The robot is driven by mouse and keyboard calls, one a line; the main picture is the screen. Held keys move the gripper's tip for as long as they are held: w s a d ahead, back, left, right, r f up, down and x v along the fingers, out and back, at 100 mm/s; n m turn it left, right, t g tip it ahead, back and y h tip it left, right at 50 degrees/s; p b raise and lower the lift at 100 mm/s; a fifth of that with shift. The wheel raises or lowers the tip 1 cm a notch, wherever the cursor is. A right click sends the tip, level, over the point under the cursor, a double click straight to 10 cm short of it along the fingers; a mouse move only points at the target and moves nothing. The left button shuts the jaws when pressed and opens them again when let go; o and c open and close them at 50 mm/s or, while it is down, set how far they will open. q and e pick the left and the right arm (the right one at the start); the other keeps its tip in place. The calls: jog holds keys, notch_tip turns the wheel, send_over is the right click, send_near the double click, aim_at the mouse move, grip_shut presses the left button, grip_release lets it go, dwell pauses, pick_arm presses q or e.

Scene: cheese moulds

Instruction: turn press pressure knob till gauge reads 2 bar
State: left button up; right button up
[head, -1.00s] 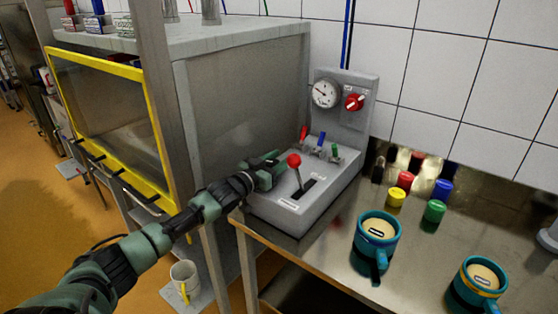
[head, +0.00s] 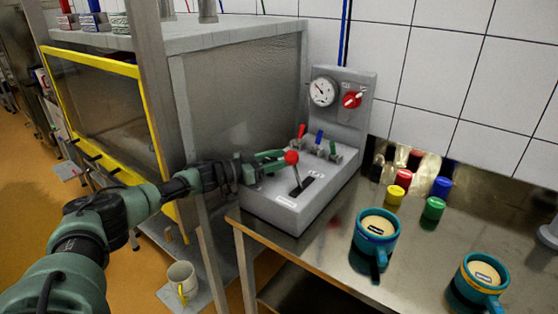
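The press control box (head: 300,207) stands on the steel bench against the tiled wall. On its upright panel are a round white gauge (head: 321,92) and a red knob (head: 352,99) with a white pointer bar. The gauge numbers are too small to read. A lever with a red ball top (head: 291,158) rises from a slot in the sloped top. My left gripper (head: 273,162) is over the left of the sloped top, close beside the red ball and well below the knob. Its fingers look spread, though the ball partly overlaps them. My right gripper is out of view.
Small red (head: 301,131), blue (head: 318,137) and green (head: 333,147) levers stand below the panel. Two teal moulds (head: 376,238) and several coloured caps sit to the right on the bench. The yellow-framed glass cabinet (head: 236,110) stands left. A white mug (head: 182,277) is below.

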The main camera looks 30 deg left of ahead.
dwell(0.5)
pick_arm(q)
jog(key=o, duration=1.3)
jog(key=shift+o, duration=0.2)
jog(key=shift+r, duration=0.1)
notch_tip(320, 180, up, 20)
jog(key=p, duration=0.2)
